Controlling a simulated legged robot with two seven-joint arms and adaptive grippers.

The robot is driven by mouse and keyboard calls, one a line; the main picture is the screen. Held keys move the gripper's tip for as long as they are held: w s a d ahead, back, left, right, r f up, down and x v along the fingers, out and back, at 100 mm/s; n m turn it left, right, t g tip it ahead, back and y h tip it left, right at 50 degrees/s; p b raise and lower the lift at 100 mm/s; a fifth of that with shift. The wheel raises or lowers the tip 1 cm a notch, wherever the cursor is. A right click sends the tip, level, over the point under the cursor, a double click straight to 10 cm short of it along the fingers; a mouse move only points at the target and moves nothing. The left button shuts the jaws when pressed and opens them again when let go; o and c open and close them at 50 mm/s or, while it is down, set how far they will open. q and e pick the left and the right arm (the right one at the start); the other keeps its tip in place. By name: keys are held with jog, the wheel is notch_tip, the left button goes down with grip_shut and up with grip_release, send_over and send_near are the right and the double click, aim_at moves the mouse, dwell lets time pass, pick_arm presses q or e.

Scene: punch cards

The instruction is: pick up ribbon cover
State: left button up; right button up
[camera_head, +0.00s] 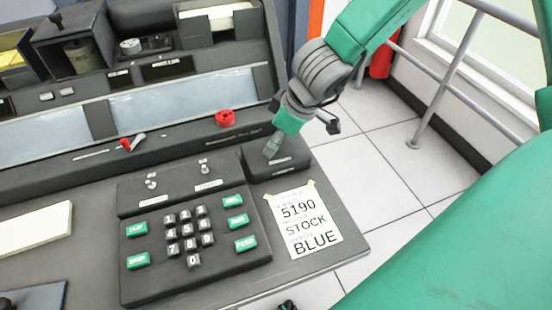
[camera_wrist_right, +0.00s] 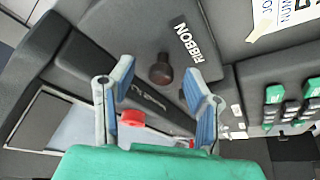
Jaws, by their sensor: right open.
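The ribbon cover (camera_wrist_right: 140,35) is a dark panel with the white word RIBBON and a round dark knob (camera_wrist_right: 160,73). In the head view the ribbon cover (camera_head: 285,170) is at the right end of the console, partly hidden by my right gripper (camera_head: 275,148). In the right wrist view my right gripper (camera_wrist_right: 158,78) is open and empty, with one blue-grey finger on each side of the knob. The fingers appear apart from the knob; their height above it is hard to tell. My left gripper is not in view.
A keypad (camera_head: 190,237) with green and grey keys stands beside the cover. A paper note (camera_head: 307,222) reading 5190 STOCK BLUE lies on the desk. A red knob (camera_head: 225,118) and a red-tipped switch (camera_head: 131,143) are on the console. A grey railing (camera_head: 440,70) stands at the right.

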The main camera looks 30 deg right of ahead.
jog(key=shift+w+a+f, duration=0.15)
jog(key=shift+a+f, duration=0.15)
jog(key=shift+a, duration=0.05)
jog(key=shift+d, duration=0.15)
jog(key=shift+c, duration=0.8)
jog(key=shift+d, duration=0.2)
jog(key=c, duration=0.7)
jog(key=shift+d, duration=0.25)
grip_shut()
jog(key=shift+a, duration=0.3)
jog(key=shift+a+r, duration=0.1)
jog(key=shift+r, duration=0.2)
jog(key=r+p, duration=0.7)
jog(key=r, duration=0.2)
jog(key=shift+d, duration=0.2)
pick_arm(q)
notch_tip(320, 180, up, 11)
jog(key=p, duration=0.4)
pick_arm(e)
notch_tip(320, 180, up, 4)
jog(key=shift+f, duration=0.25)
jog(key=shift+a, duration=0.15)
